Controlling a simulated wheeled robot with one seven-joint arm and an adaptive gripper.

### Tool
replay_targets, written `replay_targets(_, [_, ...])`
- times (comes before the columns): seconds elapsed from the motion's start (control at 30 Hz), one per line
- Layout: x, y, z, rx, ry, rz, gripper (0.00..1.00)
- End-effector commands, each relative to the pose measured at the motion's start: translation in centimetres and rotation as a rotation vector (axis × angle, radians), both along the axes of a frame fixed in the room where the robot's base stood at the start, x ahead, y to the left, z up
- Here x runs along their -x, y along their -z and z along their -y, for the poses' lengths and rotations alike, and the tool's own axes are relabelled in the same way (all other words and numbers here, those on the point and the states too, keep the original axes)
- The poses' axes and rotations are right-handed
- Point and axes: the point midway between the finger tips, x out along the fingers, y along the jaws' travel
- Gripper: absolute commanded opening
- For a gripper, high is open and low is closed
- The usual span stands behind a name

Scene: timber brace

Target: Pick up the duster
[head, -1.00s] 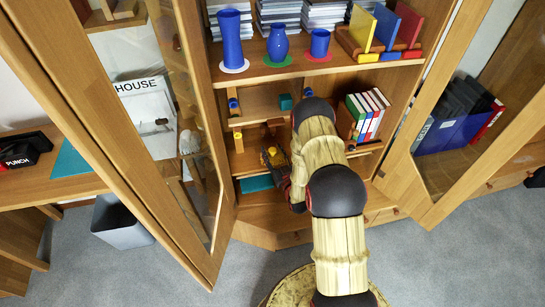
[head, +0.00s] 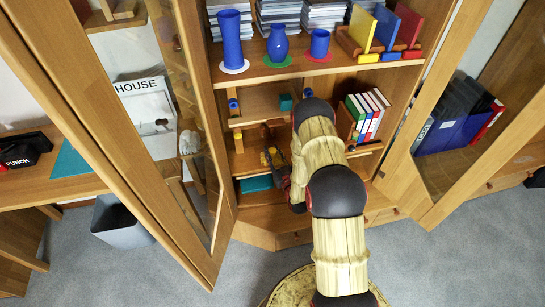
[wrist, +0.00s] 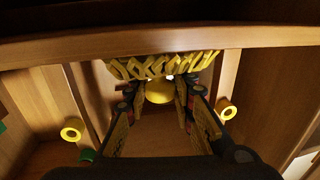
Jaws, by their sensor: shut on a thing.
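The duster shows in the wrist view as a yellow, looped, fluffy head (wrist: 165,66) with a round yellow end (wrist: 159,91) below it. My gripper (wrist: 160,100) has one finger on each side of the round end and is shut on the duster. In the head view, my gripper (head: 282,168) is inside the cabinet at the lower shelves, with a bit of yellow (head: 274,156) at its tip. My arm hides much of the cabinet behind it, and most of the duster cannot be made out there.
The wooden cabinet has open glass doors at left (head: 190,140) and right (head: 450,120). A shelf edge (wrist: 160,38) crosses above the duster in the wrist view. Blue vases (head: 230,38) stand on the upper shelf. Books (head: 367,113) stand right of my arm.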

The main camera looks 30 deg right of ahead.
Motion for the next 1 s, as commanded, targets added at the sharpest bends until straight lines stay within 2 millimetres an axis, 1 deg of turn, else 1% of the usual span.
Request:
replay_targets(0.23, [0.0, -0.2, 0.0, 0.0, 0.0, 0.0, 0.0])
replay_targets(0.37, [0.0, -0.9, 0.0, 0.0, 0.0, 0.0, 0.0])
replay_targets(0.47, [0.0, -2.2, 0.0, 0.0, 0.0, 0.002, 0.0])
replay_targets(0.53, [0.0, -3.7, 0.0, 0.0, 0.0, 0.003, 0.0])
replay_targets(0.67, [2.3, -6.4, 0.2, 0.0, 0.002, 0.0, 0.0])
replay_targets(0.8, [5.0, -9.7, 0.3, 0.0, 0.003, 0.001, 0.0])
replay_targets(0.9, [7.6, -10.5, 0.4, -0.001, 0.004, -0.002, 0.0])
replay_targets(1.0, [9.8, -11.4, 0.4, -0.002, 0.004, -0.002, 0.0])
